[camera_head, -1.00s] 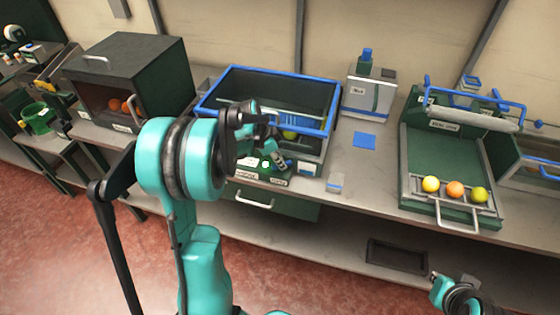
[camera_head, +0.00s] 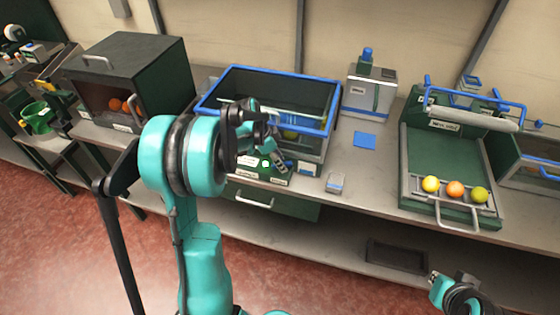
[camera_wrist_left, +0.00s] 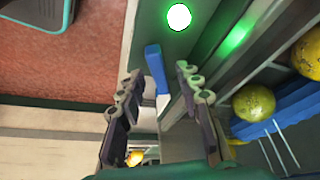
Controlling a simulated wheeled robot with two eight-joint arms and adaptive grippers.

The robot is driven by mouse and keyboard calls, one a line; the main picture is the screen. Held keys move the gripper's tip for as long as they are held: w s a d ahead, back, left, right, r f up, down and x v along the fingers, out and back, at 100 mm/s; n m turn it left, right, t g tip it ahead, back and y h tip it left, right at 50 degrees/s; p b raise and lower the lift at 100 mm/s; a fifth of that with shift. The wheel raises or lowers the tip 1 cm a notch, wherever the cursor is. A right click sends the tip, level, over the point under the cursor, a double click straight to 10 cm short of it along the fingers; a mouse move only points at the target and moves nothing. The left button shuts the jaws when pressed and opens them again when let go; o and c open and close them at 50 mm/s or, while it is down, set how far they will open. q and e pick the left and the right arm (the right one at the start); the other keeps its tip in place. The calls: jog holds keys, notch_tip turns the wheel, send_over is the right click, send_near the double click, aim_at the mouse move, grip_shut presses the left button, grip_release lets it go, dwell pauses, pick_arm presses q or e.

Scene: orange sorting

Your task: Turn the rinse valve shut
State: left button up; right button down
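The rinse valve's blue lever handle (camera_wrist_left: 154,69) shows in the left wrist view, on a pale stem beside the green panel. My left gripper (camera_wrist_left: 158,88) is open, with one finger on each side of the lever and gaps visible. In the head view my left gripper (camera_head: 279,160) is at the front of the blue-rimmed wash tank (camera_head: 232,70), over the labelled green panel. It hides much of the valve there. A round lamp (camera_wrist_left: 179,16) glows white-green by the lever. My right gripper (camera_head: 438,283) is low at the right; its fingers are unclear.
Yellow fruit (camera_wrist_left: 253,102) lies in the tank beside a blue part. A tray (camera_head: 410,185) with several fruits stands at the right. A dark oven-like box (camera_head: 125,60) is at the left. A blue square (camera_head: 364,141) and a small block (camera_head: 336,183) lie on the bench.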

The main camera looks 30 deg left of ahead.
pick_arm(q)
jog(key=shift+r, duration=0.1)
jog(key=v, duration=1.2)
